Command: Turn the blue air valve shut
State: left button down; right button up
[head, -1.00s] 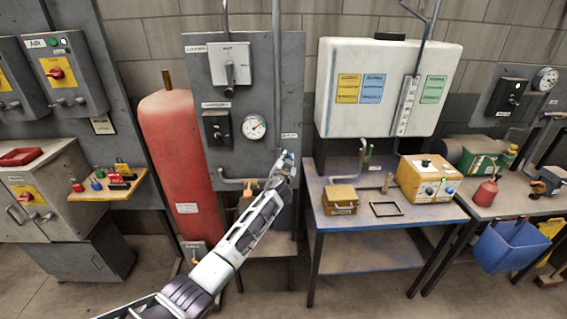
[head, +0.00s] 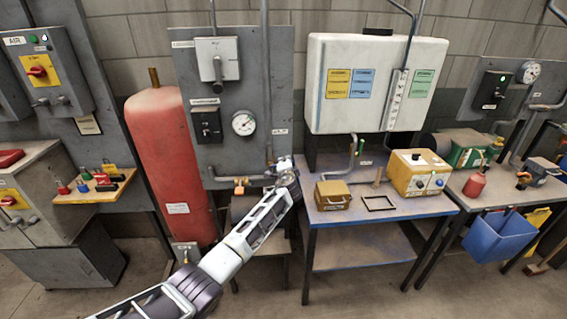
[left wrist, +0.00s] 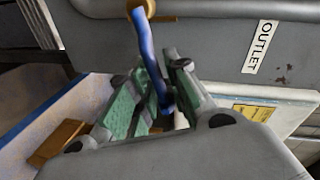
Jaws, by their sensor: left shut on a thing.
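The blue air valve (left wrist: 147,48) shows in the left wrist view as a slim blue lever hanging from a brass fitting (left wrist: 142,8) on a grey pipe. Its lower part lies between the green-padded fingers of my left gripper (left wrist: 165,92), which is shut on it. In the head view my left gripper (head: 286,172) is at the lower right edge of the grey panel (head: 236,158), and the blue lever is hidden or too small to make out there. My right gripper is in neither view.
An OUTLET label (left wrist: 260,47) is on the panel beside the valve. An orange-handled fitting (head: 239,187) sits left on the pipe. A red tank (head: 170,160) stands left of the panel. A blue-topped bench (head: 345,215) with a yellow box (head: 333,195) is close on the right.

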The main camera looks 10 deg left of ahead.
pick_arm(q)
jog(key=shift+d+f+m+y+b, duration=0.2)
jog(key=shift+f+m+y+b, duration=0.2)
jog(key=shift+f+m, duration=0.8)
jog(key=shift+r, duration=0.15)
jog(key=c, duration=1.5)
grip_release()
jog(key=shift+c, duration=0.2)
jog(key=shift+s+r, duration=0.1)
jog(key=shift+s, duration=0.05)
jog(key=v, duration=1.1)
jog(key=shift+s+d+r, duration=0.15)
jog(key=shift+s, duration=0.1)
